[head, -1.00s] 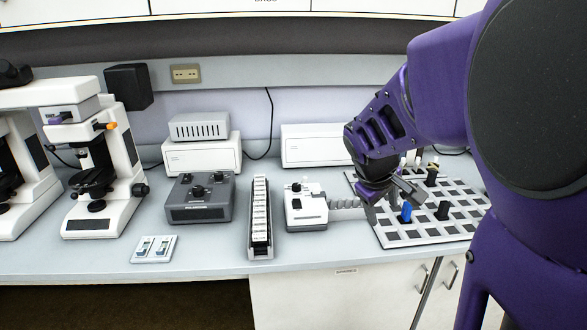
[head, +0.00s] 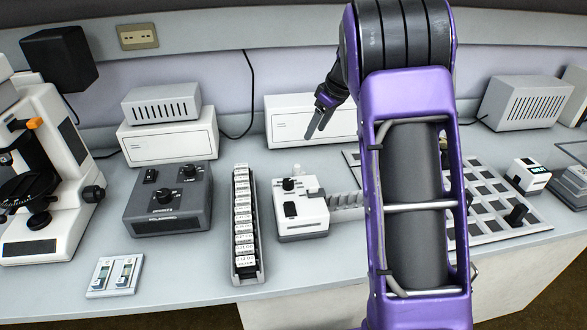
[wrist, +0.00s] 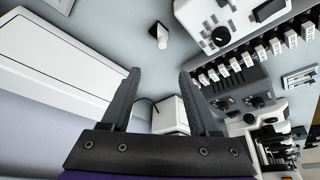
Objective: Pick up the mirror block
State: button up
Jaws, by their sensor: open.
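No thing is clearly labelled as the mirror block. A small white block with a dark face (wrist: 158,36) stands on the bench in the wrist view, past my fingertips. A small pale piece (head: 297,170) behind the white knob device in the head view seems to be the same one. My gripper (head: 315,125) is open and empty, above the back of the bench in front of a long white box. In the wrist view both fingers of my gripper (wrist: 160,74) are spread, apart from the block. My arm hides part of the bench.
The white knob device (head: 302,215) and slide rack (head: 260,267) stand left of my arm. A grey control box (head: 165,205) and microscope (head: 40,180) are further left. The long white box (head: 285,118) lines the wall. A grid board (head: 500,226) with black pieces lies right.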

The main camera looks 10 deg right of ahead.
aim_at(298, 165)
jog(key=x, duration=0.5)
jog(key=b+x, duration=0.1)
jog(key=x, duration=0.5)
jog(key=b+x, duration=0.1)
jog(key=x, duration=0.5)
jog(key=shift+s, duration=0.25)
jog(key=shift+c, duration=0.2)
grip_shut()
